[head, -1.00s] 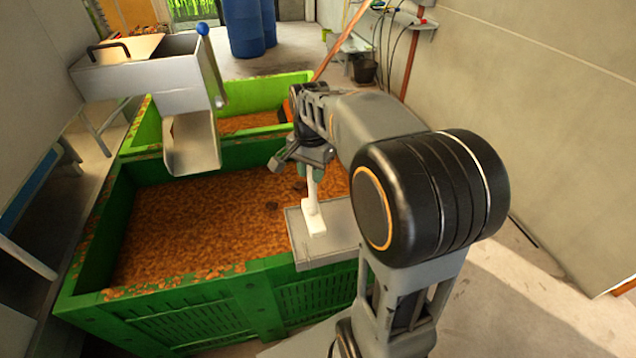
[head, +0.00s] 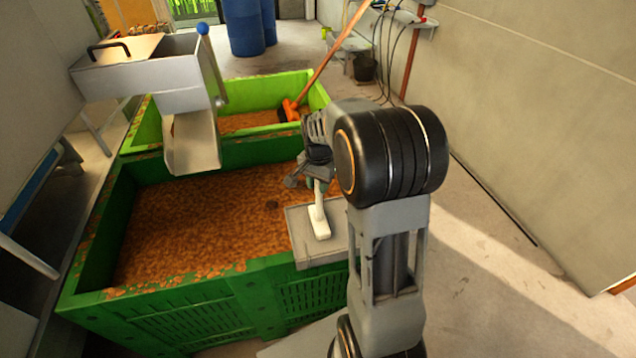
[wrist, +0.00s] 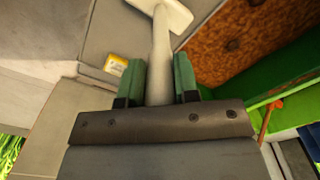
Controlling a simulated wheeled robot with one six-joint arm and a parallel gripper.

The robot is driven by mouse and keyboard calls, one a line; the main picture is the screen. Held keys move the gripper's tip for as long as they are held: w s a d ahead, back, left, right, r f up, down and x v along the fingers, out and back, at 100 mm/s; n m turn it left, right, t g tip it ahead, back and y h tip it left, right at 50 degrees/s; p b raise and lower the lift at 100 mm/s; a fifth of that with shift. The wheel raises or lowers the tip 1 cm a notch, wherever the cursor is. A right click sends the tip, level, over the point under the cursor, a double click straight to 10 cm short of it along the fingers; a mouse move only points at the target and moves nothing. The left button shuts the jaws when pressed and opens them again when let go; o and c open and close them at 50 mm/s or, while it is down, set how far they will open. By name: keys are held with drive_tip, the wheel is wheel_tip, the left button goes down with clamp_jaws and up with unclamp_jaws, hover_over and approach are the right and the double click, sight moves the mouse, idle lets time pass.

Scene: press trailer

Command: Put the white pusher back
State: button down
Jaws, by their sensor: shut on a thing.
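The white pusher (head: 319,222) has a straight handle and a flat block-like foot. It is upright, slightly tilted, with its foot over the grey tray (head: 301,245) at the right corner of the dark green bin. I cannot tell whether the foot touches the tray. My gripper (head: 313,182) is shut on the pusher's handle. In the wrist view my gripper's green finger pads (wrist: 159,80) sit on both sides of the white handle (wrist: 160,55), and the foot is at the top edge.
The dark green bin (head: 200,277) is full of brown pieces. A lighter green bin (head: 245,92) with an orange-headed tool (head: 290,109) stands behind it. A metal chute (head: 191,147) hangs over the bin's back left. Open floor lies to the right.

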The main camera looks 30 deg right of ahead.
drive_tip(key=shift+f, duration=0.1)
drive_tip(key=c, duration=0.9)
unclamp_jaws()
drive_tip(key=shift+o, duration=0.2)
wheel_tip(320, 180, up, 11)
drive_tip(key=shift+r, duration=0.1)
drive_tip(key=shift+s+a+r, duration=0.1)
drive_tip(key=shift+r, duration=0.25)
drive_tip(key=s+a+f+n+t, duration=0.1)
drive_tip(key=s+a+n, duration=0.3)
drive_tip(key=s, duration=0.4)
drive_tip(key=s+a+f+n+t, duration=0.2)
drive_tip(key=s+a+n+t, duration=0.1)
drive_tip(key=s+a+n, duration=0.2)
drive_tip(key=s+n, duration=0.2)
drive_tip(key=shift+s+a+f, duration=0.15)
drive_tip(key=shift+s+f, duration=0.15)
drive_tip(key=shift+s, duration=0.05)
